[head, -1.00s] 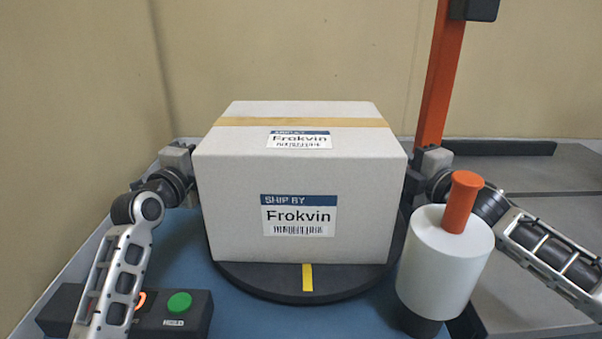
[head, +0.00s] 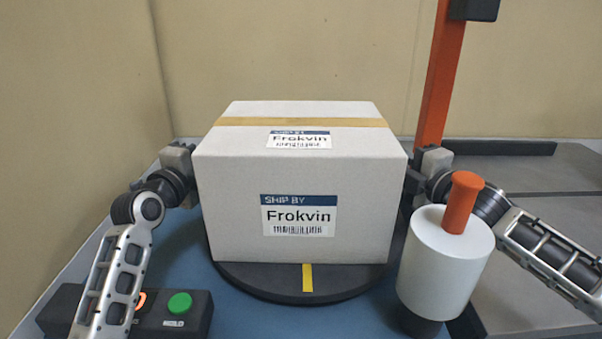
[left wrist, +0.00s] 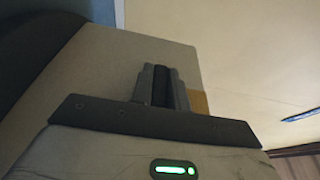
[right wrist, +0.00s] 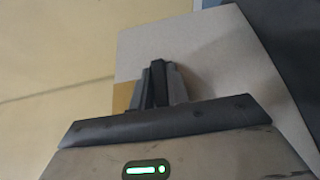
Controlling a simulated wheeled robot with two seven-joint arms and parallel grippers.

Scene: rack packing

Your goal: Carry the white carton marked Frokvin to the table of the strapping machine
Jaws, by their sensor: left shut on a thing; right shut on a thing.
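The white carton (head: 230,200) marked Frokvin stands upright on a round dark turntable (head: 270,285). A tan tape strip crosses its top, and labels show on its top and front. My left gripper (head: 188,168) is at the carton's left side and my right gripper (head: 417,172) at its right side. In the left wrist view the closed fingers (left wrist: 162,88) are against the carton (left wrist: 115,70); the right wrist view shows the same with fingers (right wrist: 157,85) and carton (right wrist: 205,60). The fingertips' exact hold is hidden. A grey table surface (head: 555,190) lies at right.
An orange post (head: 438,80) rises behind the carton's right side. A white cylinder with an orange knob (head: 443,265) stands at front right, close to my right arm. A control box with a green button (head: 180,303) is at front left. A wall is behind.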

